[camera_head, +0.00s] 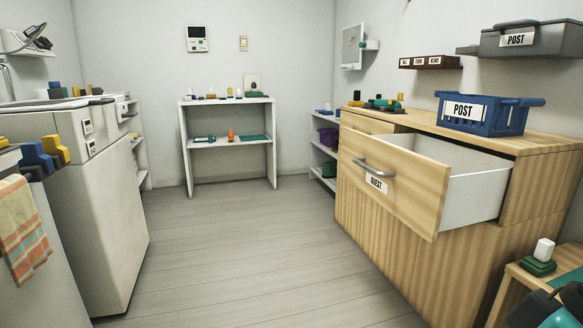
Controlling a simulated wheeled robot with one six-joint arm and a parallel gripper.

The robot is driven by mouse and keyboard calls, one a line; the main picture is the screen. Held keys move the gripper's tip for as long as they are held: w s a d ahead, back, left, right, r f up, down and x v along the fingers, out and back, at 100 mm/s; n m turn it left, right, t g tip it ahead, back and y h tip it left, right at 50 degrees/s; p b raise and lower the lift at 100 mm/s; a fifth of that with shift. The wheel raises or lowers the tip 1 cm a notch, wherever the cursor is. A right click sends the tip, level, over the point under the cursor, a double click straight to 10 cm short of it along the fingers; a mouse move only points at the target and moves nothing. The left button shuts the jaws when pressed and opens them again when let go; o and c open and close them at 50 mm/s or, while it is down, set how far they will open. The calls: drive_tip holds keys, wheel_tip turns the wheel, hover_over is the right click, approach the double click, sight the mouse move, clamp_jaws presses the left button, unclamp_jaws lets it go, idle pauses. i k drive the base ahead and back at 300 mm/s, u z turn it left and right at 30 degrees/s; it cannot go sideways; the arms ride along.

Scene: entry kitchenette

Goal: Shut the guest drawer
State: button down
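The guest drawer (400,184) is in the wooden cabinet (430,264) on the right. It stands pulled well out, with its wooden front apart from the cabinet face. Its front carries a grey bar handle (373,168) and a white label reading GUEST (376,183). The white side wall (474,194) and part of the white inside show; I see nothing lying in the visible part.
A blue POST basket (488,114) stands on the cabinet top above the drawer. A small wooden table (515,284) stands at the lower right, close to the cabinet. White counters (80,200) line the left. The floor (240,250) between them is clear.

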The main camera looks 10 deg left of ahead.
sight(432, 185)
drive_tip(key=u, duration=1.05)
drive_tip(key=i, duration=1.65)
drive_tip(key=z, duration=0.8)
